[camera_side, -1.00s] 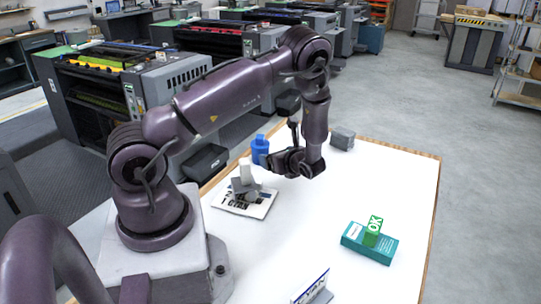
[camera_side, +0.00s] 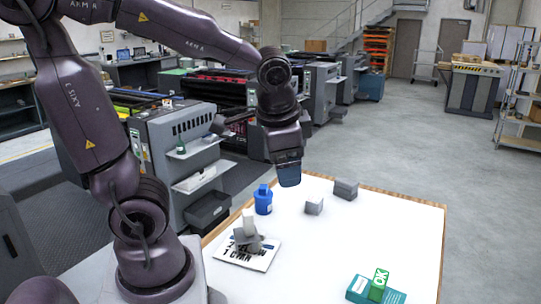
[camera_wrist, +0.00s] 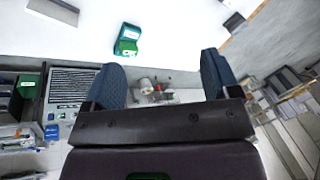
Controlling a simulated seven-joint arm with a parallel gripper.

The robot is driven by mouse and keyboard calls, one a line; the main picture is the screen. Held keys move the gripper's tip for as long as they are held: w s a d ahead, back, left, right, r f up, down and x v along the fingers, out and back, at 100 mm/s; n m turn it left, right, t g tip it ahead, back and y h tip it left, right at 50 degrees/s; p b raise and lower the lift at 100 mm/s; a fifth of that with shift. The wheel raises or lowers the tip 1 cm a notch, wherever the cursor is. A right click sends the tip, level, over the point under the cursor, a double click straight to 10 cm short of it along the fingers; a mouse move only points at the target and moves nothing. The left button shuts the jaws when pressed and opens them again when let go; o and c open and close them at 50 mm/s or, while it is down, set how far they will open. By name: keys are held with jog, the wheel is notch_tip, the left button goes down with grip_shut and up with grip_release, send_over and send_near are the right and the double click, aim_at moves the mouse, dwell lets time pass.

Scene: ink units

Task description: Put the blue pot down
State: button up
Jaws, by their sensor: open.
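The blue pot (camera_side: 263,203) stands upright on the white table near its back left edge in the side view. It has a narrower blue top. My gripper (camera_side: 289,178) is raised above the table's back edge, up and to the right of the pot, apart from it. In the wrist view my gripper (camera_wrist: 163,75) shows two blue fingers spread wide with nothing between them. The pot is not seen in the wrist view.
Two grey blocks (camera_side: 314,206) (camera_side: 345,189) sit right of the pot. A printed card (camera_side: 232,257) with a pale object on it lies in front. A teal box with a green OK block (camera_side: 379,285) is at front right. The table (camera_side: 330,250) between is clear.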

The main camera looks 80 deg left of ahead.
jog(key=s+d+r+n+t+h, duration=0.1)
jog(key=s+d+r+t+h, duration=0.2)
jog(key=d, duration=0.3)
jog(key=shift+s+r+n, duration=0.3)
jog(key=shift+s, duration=0.3)
dwell(0.5)
